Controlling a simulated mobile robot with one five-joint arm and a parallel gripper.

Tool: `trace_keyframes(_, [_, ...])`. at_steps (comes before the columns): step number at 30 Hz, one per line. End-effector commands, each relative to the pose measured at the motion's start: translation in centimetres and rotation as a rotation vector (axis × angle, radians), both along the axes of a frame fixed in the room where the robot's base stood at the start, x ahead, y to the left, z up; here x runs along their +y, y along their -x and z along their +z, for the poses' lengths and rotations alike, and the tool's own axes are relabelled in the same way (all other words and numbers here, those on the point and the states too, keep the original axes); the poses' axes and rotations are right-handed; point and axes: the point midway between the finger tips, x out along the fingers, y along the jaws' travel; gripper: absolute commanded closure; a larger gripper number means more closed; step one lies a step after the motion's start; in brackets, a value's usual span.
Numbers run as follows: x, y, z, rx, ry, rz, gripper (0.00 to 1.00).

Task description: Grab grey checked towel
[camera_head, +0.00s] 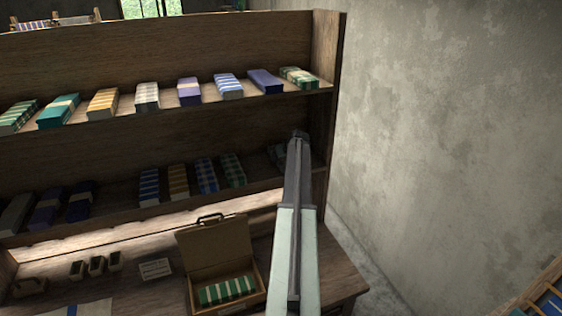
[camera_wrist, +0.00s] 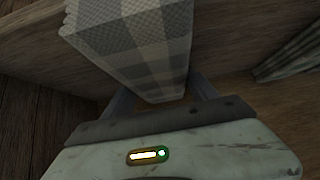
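A grey and white checked towel (camera_wrist: 150,45), folded into a long block, fills the top middle of the wrist view. Its near end reaches down between the two fingers of my gripper (camera_wrist: 160,92). The fingers stand apart, one on each side, and their tips are partly hidden behind the towel. I see no clear grip on it. In the head view, my gripper (camera_head: 298,138) reaches up to the right end of the lower shelf.
The wooden shelf unit (camera_head: 180,50) carries several folded towels on two levels. Another striped towel (camera_wrist: 290,52) lies to the right in the wrist view. The shelf's right side panel (camera_head: 325,70) is close to my gripper. An open box (camera_head: 222,250) stands on the desk below.

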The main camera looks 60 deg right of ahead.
Motion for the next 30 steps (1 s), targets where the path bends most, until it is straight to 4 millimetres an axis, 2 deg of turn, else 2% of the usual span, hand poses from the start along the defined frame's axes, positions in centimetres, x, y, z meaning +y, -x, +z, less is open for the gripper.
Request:
trace_keyframes(11, [0.0, -0.1, 0.6, -0.001, 0.001, 0.001, 0.77])
trace_keyframes(20, [0.1, -0.1, 4.2, 0.000, 0.000, 0.001, 0.77])
trace_keyframes(26, [4.7, 0.9, 4.1, -0.001, 0.001, 0.004, 0.77])
trace_keyframes(30, [9.0, 2.0, 4.5, 0.000, 0.001, 0.004, 0.77])
